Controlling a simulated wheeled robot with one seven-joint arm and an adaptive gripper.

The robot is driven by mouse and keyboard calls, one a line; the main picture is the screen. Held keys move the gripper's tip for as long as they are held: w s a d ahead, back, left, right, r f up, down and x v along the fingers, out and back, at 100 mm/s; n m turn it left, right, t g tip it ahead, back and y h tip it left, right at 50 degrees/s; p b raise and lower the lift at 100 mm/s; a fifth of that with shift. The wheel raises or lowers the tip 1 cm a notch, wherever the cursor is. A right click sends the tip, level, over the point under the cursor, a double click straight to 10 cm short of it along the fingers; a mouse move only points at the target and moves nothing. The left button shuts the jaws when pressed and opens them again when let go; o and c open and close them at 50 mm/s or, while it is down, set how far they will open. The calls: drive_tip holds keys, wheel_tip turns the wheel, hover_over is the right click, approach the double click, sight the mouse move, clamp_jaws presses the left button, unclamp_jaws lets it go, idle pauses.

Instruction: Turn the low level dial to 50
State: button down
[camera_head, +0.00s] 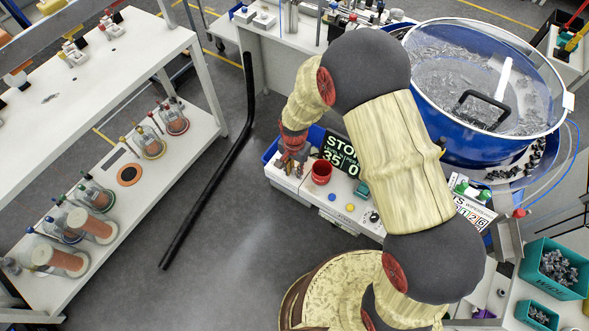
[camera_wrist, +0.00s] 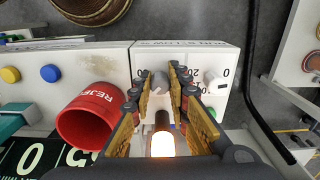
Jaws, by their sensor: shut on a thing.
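A white control panel (camera_wrist: 145,52) shows in the wrist view, with lettering along its top edge that I can only partly read. My gripper (camera_wrist: 164,84) points at this panel, its two padded fingers closed around a grey knob (camera_wrist: 160,82), which I take for the low level dial. The fingers hide most of the knob and part of its scale, so its setting cannot be read. A second, white knob (camera_wrist: 214,83) stands just right of the fingers, near printed figures. In the head view my gripper (camera_head: 291,158) is at the left end of the white console (camera_head: 315,190).
A red cup marked REJECT (camera_wrist: 90,113) stands left of the gripper, with blue (camera_wrist: 49,73) and yellow (camera_wrist: 10,74) buttons near it. A black display sign (camera_head: 340,153) is behind the console. A large blue bowl (camera_head: 465,145) stands right of my arm.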

sight(294, 170)
drive_tip(key=shift+w+m, duration=0.1)
drive_tip(key=shift+m, duration=0.4)
drive_tip(key=c, duration=1.7)
unclamp_jaws()
wheel_tip(294, 170, up, 12)
